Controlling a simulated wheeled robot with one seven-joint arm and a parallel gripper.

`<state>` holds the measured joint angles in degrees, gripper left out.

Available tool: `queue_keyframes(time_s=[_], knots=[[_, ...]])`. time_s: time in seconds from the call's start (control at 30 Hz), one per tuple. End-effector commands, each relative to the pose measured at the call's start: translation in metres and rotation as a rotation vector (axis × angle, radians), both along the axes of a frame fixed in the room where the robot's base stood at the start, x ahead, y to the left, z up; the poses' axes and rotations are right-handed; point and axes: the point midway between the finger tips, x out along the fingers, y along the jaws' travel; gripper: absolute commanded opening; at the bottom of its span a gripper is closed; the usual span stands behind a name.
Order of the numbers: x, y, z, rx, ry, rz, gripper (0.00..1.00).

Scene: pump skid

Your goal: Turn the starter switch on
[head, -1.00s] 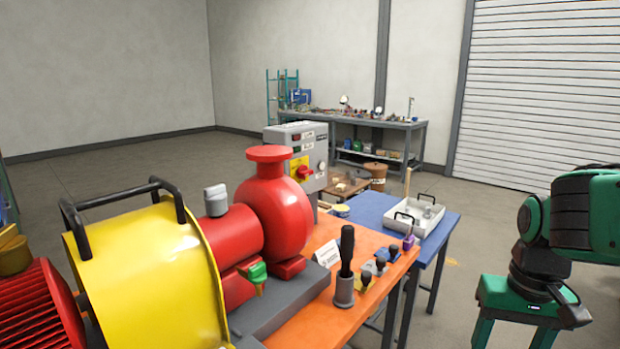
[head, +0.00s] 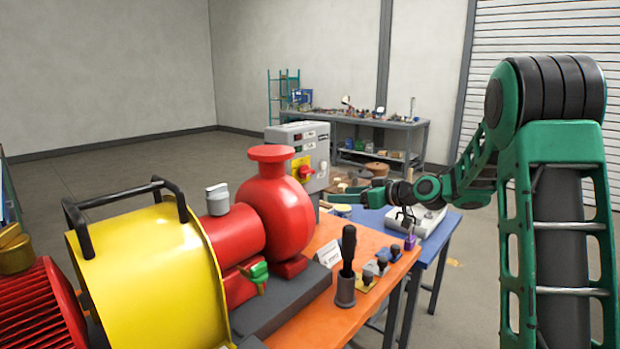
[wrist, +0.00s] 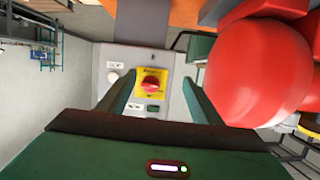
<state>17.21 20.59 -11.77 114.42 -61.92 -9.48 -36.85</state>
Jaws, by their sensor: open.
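The starter switch (head: 304,172) is a red knob on a yellow plate, on the front of a grey control box (head: 318,150) behind the red pump. In the wrist view the red knob (wrist: 151,85) sits between and beyond my two fingers. My gripper (head: 335,200) is open and reaches left toward the box, its fingers apart and touching nothing that I can see. In the wrist view my gripper (wrist: 160,98) frames the yellow plate, with a white button and small labels beside it.
The red pump (head: 278,210) stands close beside my gripper, its round casing filling the right of the wrist view. The orange table (head: 300,322) carries a black-handled lever (head: 347,265) and several small valves. A white tray (head: 432,222) lies on the blue table under my arm.

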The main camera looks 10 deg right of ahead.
Motion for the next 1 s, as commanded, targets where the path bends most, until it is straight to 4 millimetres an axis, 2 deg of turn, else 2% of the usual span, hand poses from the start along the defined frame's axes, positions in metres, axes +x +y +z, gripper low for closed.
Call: queue_keyframes(time_s=[0.03,0.13,0.3,0.47,1.0], knots=[[0.013,0.002,0.003,0.032,-0.05,0.011,0.59],[0.029,0.004,0.014,0.086,-0.143,0.025,0.59],[0.042,0.004,0.026,0.141,-0.228,0.03,0.59],[0.051,0.01,0.028,0.153,-0.245,0.034,0.59],[0.119,0.061,0.028,0.15,-0.243,0.035,0.59]])
